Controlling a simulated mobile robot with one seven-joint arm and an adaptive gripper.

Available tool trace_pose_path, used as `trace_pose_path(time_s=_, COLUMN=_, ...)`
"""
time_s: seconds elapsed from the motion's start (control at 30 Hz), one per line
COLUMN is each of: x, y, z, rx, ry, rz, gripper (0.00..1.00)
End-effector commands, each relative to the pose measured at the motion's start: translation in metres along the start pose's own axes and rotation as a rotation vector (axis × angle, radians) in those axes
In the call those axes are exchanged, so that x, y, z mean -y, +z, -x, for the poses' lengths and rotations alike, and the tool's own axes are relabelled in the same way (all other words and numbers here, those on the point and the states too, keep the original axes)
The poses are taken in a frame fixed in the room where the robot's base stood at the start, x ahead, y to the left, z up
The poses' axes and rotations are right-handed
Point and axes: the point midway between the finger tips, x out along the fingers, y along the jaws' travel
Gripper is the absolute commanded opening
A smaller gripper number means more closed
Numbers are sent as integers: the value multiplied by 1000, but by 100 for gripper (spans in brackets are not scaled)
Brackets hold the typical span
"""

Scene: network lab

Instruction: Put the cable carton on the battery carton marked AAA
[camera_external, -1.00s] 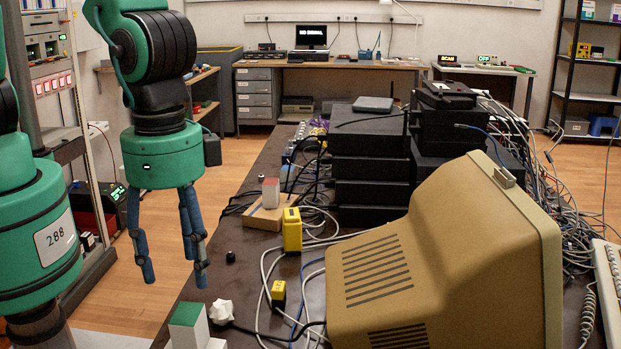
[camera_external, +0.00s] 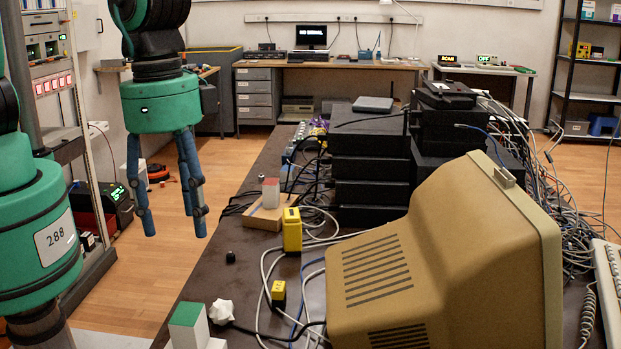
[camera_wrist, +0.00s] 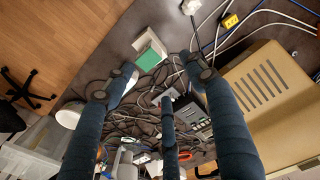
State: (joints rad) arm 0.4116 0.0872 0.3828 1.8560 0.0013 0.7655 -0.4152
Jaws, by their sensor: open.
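A white carton with a green face (camera_external: 186,326) stands at the near left edge of the dark table; it also shows in the wrist view (camera_wrist: 149,52). A small grey-white carton with a red face (camera_external: 270,193) stands on a wooden board further back. No AAA or cable marking is readable on either, so I cannot tell which is which. My gripper (camera_external: 173,222) is open and empty, in the air left of the table. In the wrist view its spread fingers (camera_wrist: 160,82) appear below the green-faced carton, with nothing between them.
Yellow blocks (camera_external: 291,230) and a white knobbly object (camera_external: 221,311) lie among loose cables. A beige monitor (camera_external: 440,265) fills the near right of the table. Stacked black devices (camera_external: 371,165) stand behind it. The floor (camera_external: 115,300) left of the table is open.

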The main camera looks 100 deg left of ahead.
Motion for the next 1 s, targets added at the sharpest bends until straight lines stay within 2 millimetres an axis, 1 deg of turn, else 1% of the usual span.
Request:
trace_pose_path(time_s=0.03, x=10, y=2, z=17, rx=-17, ry=6, rz=3, gripper=56)
trace_pose_path(time_s=0.2, x=46, y=14, z=68, rx=-68, ry=22, rz=4, gripper=56)
trace_pose_path(time_s=0.37, x=80, y=34, z=113, rx=-118, ry=31, rz=2, gripper=56)
trace_pose_path(time_s=0.5, x=108, y=55, z=147, rx=-163, ry=36, rz=2, gripper=56)
trace_pose_path(time_s=0.7, x=146, y=91, z=188, rx=-227, ry=37, rz=1, gripper=56)
trace_pose_path(time_s=0.9, x=179, y=133, z=219, rx=-292, ry=30, rz=0, gripper=56)
trace_pose_path(time_s=1.0, x=194, y=156, z=230, rx=-323, ry=24, rz=-1, gripper=56)
